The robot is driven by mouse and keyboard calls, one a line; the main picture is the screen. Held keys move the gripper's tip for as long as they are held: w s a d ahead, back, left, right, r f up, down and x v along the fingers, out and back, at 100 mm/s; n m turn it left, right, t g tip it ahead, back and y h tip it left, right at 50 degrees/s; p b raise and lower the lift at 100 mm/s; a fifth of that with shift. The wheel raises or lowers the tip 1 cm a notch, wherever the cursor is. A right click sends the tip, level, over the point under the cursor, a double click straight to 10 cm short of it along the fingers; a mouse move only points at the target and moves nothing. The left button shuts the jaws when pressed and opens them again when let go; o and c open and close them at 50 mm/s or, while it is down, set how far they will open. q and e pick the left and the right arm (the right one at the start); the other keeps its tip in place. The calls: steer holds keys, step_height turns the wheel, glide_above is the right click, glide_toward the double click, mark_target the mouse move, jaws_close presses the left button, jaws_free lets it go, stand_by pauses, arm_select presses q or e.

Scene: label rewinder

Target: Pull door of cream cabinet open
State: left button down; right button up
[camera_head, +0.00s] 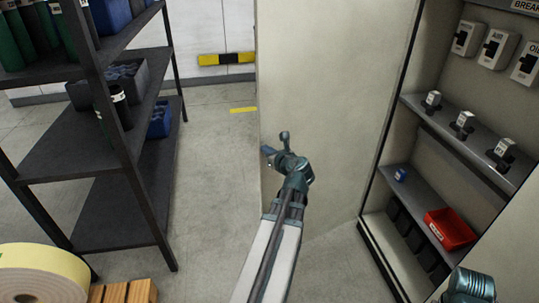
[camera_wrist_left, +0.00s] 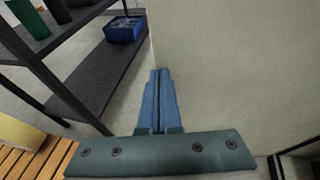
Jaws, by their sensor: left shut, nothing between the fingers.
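The cream cabinet (camera_head: 436,79) stands open at the right, with its shelves and inside visible. Its door (camera_head: 325,90) is a large plain cream panel, swung out to the left of the opening. The door also fills the right of the left wrist view (camera_wrist_left: 235,75). My left gripper (camera_head: 268,151) is shut and empty, near the door's free left edge and in front of the panel. In the left wrist view its closed fingers (camera_wrist_left: 159,100) point toward that edge. I cannot tell whether they touch it. No handle shows.
A dark shelf rack (camera_head: 75,150) with bottles and blue bins stands at the left, with a floor gap between it and the door. A label roll (camera_head: 40,275) lies at the lower left. Inside the cabinet are switches and a red bin (camera_head: 450,228).

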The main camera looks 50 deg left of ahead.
arm_select(q)
steer(key=shift+w+a, duration=0.1)
steer(key=shift+a, duration=0.25)
arm_select(e)
steer(key=shift+a, duration=0.1)
arm_select(q)
steer(key=shift+a, duration=0.1)
